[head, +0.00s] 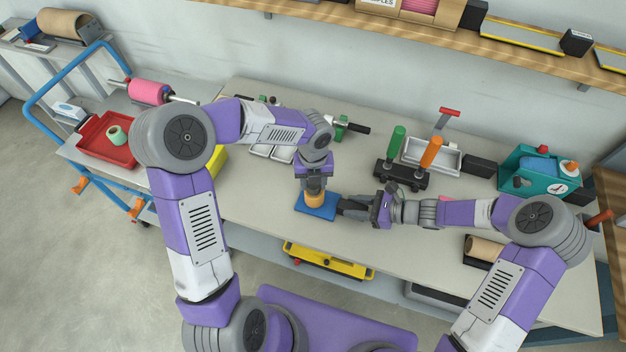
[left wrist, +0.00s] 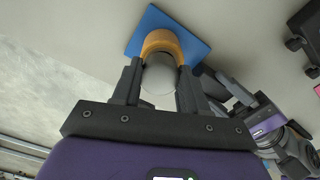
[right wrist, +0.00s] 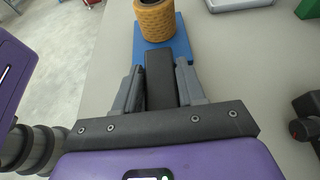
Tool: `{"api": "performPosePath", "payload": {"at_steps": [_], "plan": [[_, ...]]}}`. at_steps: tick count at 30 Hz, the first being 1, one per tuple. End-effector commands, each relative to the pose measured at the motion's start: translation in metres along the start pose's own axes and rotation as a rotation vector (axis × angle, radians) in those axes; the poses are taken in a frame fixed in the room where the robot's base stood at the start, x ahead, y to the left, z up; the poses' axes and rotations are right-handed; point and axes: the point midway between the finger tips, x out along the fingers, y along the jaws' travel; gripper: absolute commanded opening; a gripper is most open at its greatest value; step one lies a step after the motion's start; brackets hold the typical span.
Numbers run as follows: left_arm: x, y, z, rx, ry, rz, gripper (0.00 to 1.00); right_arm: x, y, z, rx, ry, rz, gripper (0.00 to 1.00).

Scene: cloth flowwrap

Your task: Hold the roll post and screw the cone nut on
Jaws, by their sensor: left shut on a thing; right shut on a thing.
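The roll post's blue base plate (head: 312,211) lies on the bench. An orange patterned cylinder (right wrist: 155,20) stands upright on it; I take it for a roll on the post. A black block (right wrist: 160,75) reaches from the plate between the fingers of my right gripper (right wrist: 160,90), which is shut on it from the side. My left gripper (left wrist: 160,88) points down over the orange cylinder, its fingers on both sides of a pale grey round piece (left wrist: 160,88), apparently the cone nut. It is shut on this piece. The threads and the post itself are hidden.
A black stand with a green and an orange handle (head: 431,152) stands right of my grippers, before a metal tray (head: 445,160). A red tray (head: 107,140) is on the left cart. Bench around the plate is mostly clear.

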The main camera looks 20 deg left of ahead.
Motion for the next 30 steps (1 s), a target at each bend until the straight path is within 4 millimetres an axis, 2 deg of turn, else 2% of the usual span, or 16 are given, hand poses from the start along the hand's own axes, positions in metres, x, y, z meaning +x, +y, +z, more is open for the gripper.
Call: {"api": "performPosePath", "payload": {"at_steps": [6, 12, 17, 18, 21, 23, 30], "plan": [[0.0003, -0.0008, -0.0003, 0.442, 0.001, -0.001, 0.1, -0.0001, -0.0003, -0.0001, 0.0, 0.001, -0.001, 0.0], [0.0007, -0.0016, -0.0007, 0.788, 0.001, -0.001, 0.1, -0.0001, -0.0003, -0.0001, 0.0, 0.001, -0.001, 0.0], [0.0004, -0.0017, -0.0007, 0.799, 0.0, 0.0, 0.1, -0.0002, -0.0003, -0.0001, 0.0, 0.0, -0.001, 0.0], [0.0004, -0.0017, -0.0007, 0.798, 0.0, 0.0, 0.47, -0.0002, -0.0003, -0.0001, 0.0, 0.0, -0.001, 0.0], [0.0004, -0.0017, -0.0007, 0.797, 0.0, 0.0, 0.63, -0.0002, -0.0003, -0.0001, 0.0, 0.0, -0.001, 0.0], [0.0004, -0.0017, -0.0007, 0.797, 0.0, 0.0, 0.72, -0.0002, -0.0002, -0.0001, 0.0, 0.0, -0.001, 0.0], [0.0004, -0.0017, -0.0007, 0.795, 0.0, 0.0, 0.73, -0.0001, -0.0002, 0.0, 0.0, 0.0, -0.001, 0.0]]}}
